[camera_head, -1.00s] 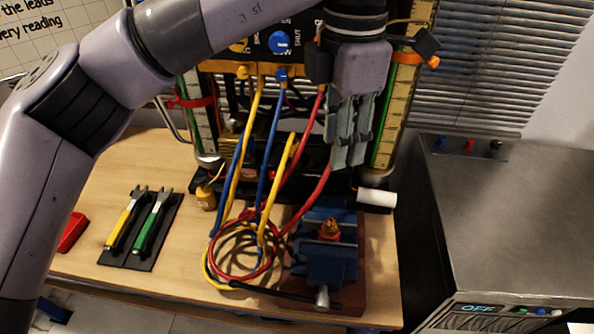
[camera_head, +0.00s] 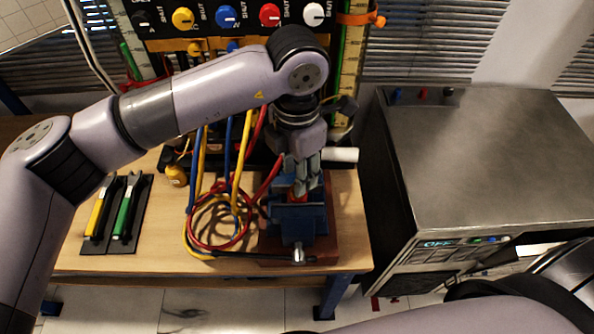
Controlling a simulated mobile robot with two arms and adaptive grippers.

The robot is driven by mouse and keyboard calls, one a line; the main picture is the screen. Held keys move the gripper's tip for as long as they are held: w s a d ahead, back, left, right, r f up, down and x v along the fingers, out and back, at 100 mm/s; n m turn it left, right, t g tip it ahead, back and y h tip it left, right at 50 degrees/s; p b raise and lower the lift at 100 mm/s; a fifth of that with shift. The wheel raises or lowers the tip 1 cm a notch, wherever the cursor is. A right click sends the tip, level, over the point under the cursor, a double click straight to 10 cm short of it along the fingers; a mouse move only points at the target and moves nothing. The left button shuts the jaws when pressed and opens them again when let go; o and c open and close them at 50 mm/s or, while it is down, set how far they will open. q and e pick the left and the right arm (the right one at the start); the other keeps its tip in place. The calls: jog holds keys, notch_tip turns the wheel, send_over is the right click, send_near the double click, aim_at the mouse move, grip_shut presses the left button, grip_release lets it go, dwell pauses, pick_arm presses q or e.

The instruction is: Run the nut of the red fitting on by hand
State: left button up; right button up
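My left gripper (camera_head: 302,170) points down over the blue vise (camera_head: 300,220) at the front right of the bench. Its fingers are at the top of the vise, where a bit of red (camera_head: 297,191) shows from the fitting. The fingers hide most of the fitting, and I cannot tell whether they are shut on its nut. The red hose (camera_head: 270,180) runs down from the gauge panel and lies coiled left of the vise. My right gripper is not in view; part of my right arm crosses the bottom right.
Yellow and blue hoses (camera_head: 228,150) hang left of the gripper. The panel has a red knob (camera_head: 269,15) among other coloured ones. Yellow and green tools (camera_head: 123,215) lie on a black mat at the left. A steel machine (camera_head: 480,160) stands on the right.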

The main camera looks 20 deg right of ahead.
pick_arm(q)
jog(key=shift+f, duration=1.25)
jog(key=shift+c, duration=0.4)
grip_shut()
